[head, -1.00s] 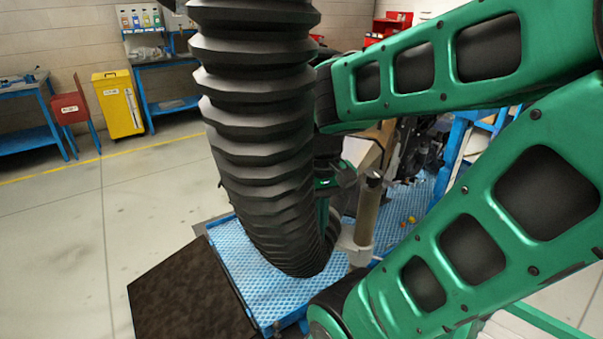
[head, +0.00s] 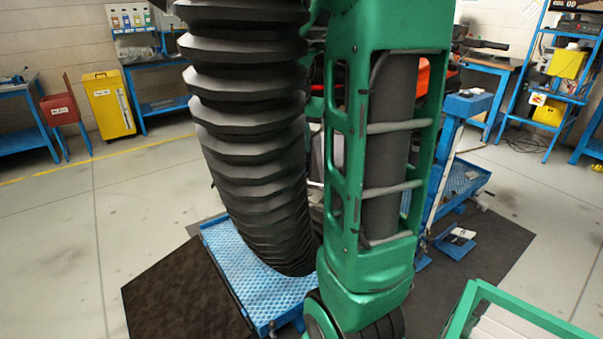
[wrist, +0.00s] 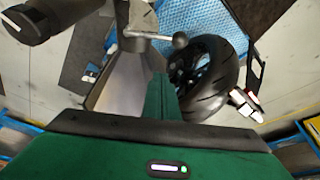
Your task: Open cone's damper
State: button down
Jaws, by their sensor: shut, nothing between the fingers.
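In the wrist view my gripper (wrist: 158,95) is shut and empty, with its green fingers together. Beyond the fingertips, a grey lever with a round ball knob (wrist: 180,40) sticks out to the right from a dark upright pipe (wrist: 143,17). A pale grey tapered piece (wrist: 122,80), perhaps the cone, lies left of the fingers and below the lever. The fingertips appear below the knob in the picture; I cannot tell the gap in depth. In the head view my arm hides the gripper and the lever.
A thick black ribbed hose (head: 245,130) hangs beside my arm in the head view. A blue lift platform (head: 262,290) is below it. A black tyre (wrist: 218,78) is close right of my fingers. Open floor lies to the left.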

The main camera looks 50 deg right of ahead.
dwell(0.3)
notch_tip(320, 180, down, 9)
jog(key=shift+s+a+f, duration=0.15)
jog(key=shift+a, duration=0.25)
dwell(0.5)
jog(key=shift+d, duration=0.1)
